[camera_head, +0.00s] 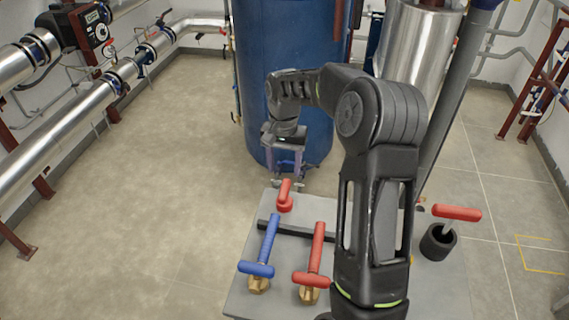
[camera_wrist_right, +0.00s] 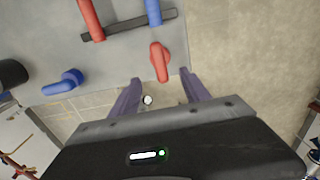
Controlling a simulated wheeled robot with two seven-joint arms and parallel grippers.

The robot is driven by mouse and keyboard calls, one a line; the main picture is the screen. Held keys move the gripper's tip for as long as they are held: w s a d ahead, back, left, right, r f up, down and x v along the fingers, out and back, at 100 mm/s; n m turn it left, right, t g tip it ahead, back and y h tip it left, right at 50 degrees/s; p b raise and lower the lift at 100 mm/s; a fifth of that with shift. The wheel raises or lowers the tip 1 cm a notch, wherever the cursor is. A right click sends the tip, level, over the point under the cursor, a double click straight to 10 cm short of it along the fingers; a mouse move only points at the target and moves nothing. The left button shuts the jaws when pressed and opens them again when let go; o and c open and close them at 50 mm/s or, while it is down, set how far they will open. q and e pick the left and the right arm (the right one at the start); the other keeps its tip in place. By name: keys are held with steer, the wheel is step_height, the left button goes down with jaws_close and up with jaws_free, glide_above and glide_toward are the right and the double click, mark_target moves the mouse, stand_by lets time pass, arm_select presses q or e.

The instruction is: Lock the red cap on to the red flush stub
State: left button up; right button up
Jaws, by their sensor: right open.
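The red cap (camera_head: 285,197), a round base with a lever-like grip, sits near the far edge of the grey table. It also shows in the right wrist view (camera_wrist_right: 159,60). The red flush stub seems to be the red pipe (camera_head: 318,240), lying nearer me on the table; its far end shows in the wrist view (camera_wrist_right: 90,16). My right gripper (camera_head: 289,183) is open and empty, just beyond the cap. In the wrist view the cap's grip end appears between its purple fingertips (camera_wrist_right: 161,78); contact cannot be told. My left gripper is out of view.
A blue pipe (camera_head: 268,240) lies beside the red one, both across a dark bar (camera_head: 290,228). A blue cap (camera_wrist_right: 63,83) is near the table edge. A black holder (camera_head: 438,243) with a red-handled tool stands right. A blue tank (camera_head: 285,70) stands behind.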

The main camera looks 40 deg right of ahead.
mark_target(284, 188)
step_height(284, 188, down, 8)
steer(key=b, duration=0.4)
steer(key=shift+d+r+b, duration=0.1)
steer(key=shift+r+b, duration=0.15)
steer(key=shift+b, duration=0.1)
steer(key=shift+f+b, duration=0.4)
steer(key=shift+f, duration=0.4)
jaws_close()
steer(key=shift+r, duration=0.2)
